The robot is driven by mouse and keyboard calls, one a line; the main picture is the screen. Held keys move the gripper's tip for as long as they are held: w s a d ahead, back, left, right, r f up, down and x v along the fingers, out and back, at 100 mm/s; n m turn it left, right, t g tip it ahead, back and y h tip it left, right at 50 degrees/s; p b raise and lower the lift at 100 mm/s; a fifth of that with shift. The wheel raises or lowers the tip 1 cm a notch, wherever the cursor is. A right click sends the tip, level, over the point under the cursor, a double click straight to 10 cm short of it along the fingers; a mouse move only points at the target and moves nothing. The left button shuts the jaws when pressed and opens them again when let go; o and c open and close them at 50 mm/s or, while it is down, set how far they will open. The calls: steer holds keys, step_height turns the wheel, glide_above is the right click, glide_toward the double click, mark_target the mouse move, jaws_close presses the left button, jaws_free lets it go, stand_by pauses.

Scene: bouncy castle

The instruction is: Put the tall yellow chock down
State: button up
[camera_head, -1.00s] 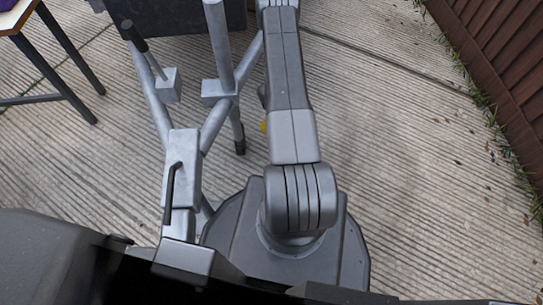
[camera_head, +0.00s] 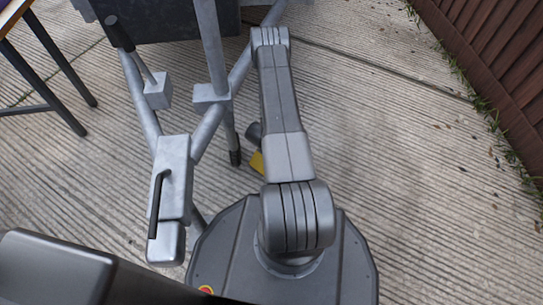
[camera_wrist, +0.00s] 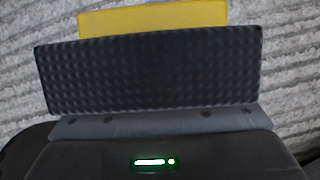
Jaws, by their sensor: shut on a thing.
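The tall yellow chock (camera_head: 257,162) shows as a small yellow patch beside my forearm in the head view, just right of the trailer's jockey leg; my arm hides most of it. In the wrist view the chock (camera_wrist: 155,16) is a yellow band beyond the dark textured finger pad of my gripper (camera_wrist: 150,75). My gripper is shut on the chock. Ridged concrete shows around it in the wrist view. I cannot tell whether the chock touches the ground.
A grey metal trailer frame (camera_head: 212,95) with its coupling (camera_head: 170,190) stands left of my arm, close by. A table (camera_head: 35,60) with dark legs is at the upper left. A brown fence (camera_head: 490,80) runs along the right. The concrete (camera_head: 400,170) between arm and fence is clear.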

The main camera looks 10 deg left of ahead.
steer(key=shift+f+b, duration=0.6)
steer(key=shift+f, duration=1)
steer(key=shift+f, duration=0.1)
steer(key=o, duration=1.3)
steer(key=p+v, duration=0.4)
steer(key=v, duration=0.8)
